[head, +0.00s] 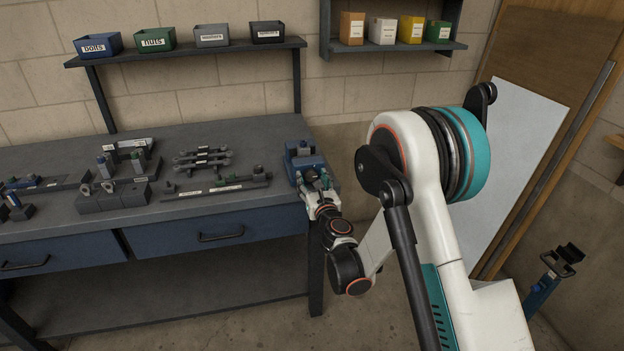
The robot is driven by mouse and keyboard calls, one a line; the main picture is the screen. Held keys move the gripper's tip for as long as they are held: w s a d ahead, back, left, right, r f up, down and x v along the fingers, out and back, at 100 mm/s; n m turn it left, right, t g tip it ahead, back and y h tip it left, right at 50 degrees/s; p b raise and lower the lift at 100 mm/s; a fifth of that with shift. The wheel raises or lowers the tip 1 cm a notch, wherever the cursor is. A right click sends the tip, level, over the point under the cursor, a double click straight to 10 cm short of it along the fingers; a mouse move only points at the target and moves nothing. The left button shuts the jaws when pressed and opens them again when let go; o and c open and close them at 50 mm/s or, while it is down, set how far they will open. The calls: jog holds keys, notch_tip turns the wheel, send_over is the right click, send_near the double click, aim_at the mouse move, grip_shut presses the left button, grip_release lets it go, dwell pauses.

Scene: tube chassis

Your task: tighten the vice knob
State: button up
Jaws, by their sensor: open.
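The blue vice (300,151) stands at the right end of the grey workbench. My gripper (318,181) is right at the front of the vice, pointing toward it from the front right. The vice knob is hidden or too small to make out behind my gripper and wrist. My gripper is open, but its fingers are small in this view. I cannot tell whether they touch the knob or sit around it.
The workbench (250,140) holds several grey tools and fixtures left of the vice. Labelled bins, including a blue one (98,45), sit on a shelf above. A blue stand (548,280) is at the far right. Bare floor lies in front of the bench.

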jog(key=c, duration=1.1)
jog(key=shift+o, duration=0.2)
jog(key=shift+m, duration=0.3)
